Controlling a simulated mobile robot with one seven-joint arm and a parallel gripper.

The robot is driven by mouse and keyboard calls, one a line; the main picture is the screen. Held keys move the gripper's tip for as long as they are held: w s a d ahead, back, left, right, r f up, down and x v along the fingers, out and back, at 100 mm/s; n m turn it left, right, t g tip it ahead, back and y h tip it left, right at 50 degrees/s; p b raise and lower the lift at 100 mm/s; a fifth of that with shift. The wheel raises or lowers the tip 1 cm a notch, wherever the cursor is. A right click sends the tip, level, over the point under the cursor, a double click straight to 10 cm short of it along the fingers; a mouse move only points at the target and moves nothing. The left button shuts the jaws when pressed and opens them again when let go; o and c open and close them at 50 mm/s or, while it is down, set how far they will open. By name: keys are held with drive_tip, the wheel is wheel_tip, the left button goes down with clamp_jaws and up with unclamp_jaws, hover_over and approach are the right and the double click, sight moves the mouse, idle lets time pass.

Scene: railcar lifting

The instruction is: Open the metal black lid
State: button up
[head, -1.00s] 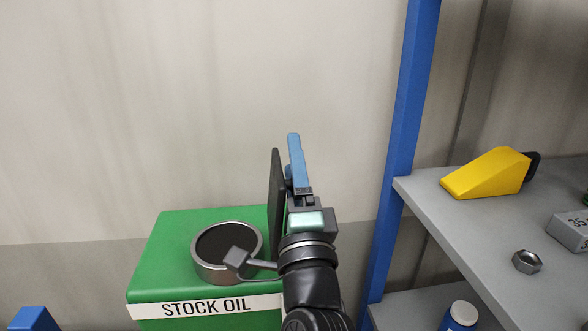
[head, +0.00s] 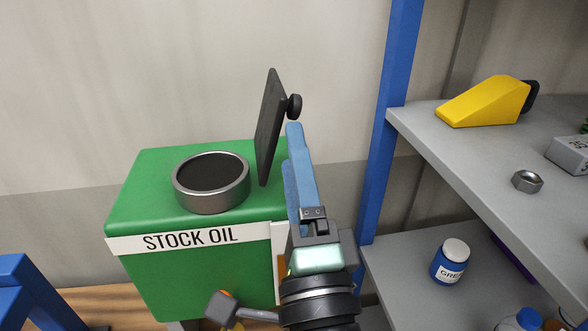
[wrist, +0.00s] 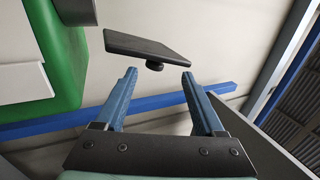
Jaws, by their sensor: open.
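The black metal lid (head: 270,128) stands up nearly on edge at the right side of the green stock oil box (head: 190,275). Its round black knob (head: 294,106) faces right. The lid also shows in the wrist view (wrist: 148,46), with its knob (wrist: 154,66) beyond and between the fingertips. The round metal-rimmed opening (head: 212,204) on top of the box is uncovered, with a dark inside. My gripper (head: 293,145) is just right of and below the lid. In the wrist view my gripper (wrist: 158,75) has its blue fingers wide apart with nothing between them.
A blue post (head: 385,130) and grey shelves (head: 440,140) stand close on the right. They hold a yellow wedge (head: 485,102), a nut (head: 527,181) and a blue bottle (head: 450,263). A blue frame (head: 28,290) is at lower left. The wall is behind.

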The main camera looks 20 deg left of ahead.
drive_tip(key=shift+r+p, duration=0.35)
drive_tip(key=c, duration=0.5)
drive_tip(key=r+p, duration=0.1)
drive_tip(key=r+h+p, duration=0.1)
drive_tip(key=p, duration=0.1)
drive_tip(key=r+h+p, duration=0.1)
drive_tip(key=shift+w+d+r+n+p, duration=0.25)
drive_tip(key=shift+d+r+n+p, duration=0.05)
drive_tip(key=shift+d+r+p, duration=0.1)
clamp_jaws()
drive_tip(key=d+f+m+g+h, duration=0.1)
drive_tip(key=m+h, duration=0.1)
drive_tip(key=d+f+m+g+h, duration=0.1)
drive_tip(key=m, duration=0.2)
drive_tip(key=d+f+m+g+h, duration=0.1)
drive_tip(key=m+h, duration=0.1)
drive_tip(key=shift+w+f+g+h+p, duration=0.2)
drive_tip(key=shift+w+g+h+p, duration=0.1)
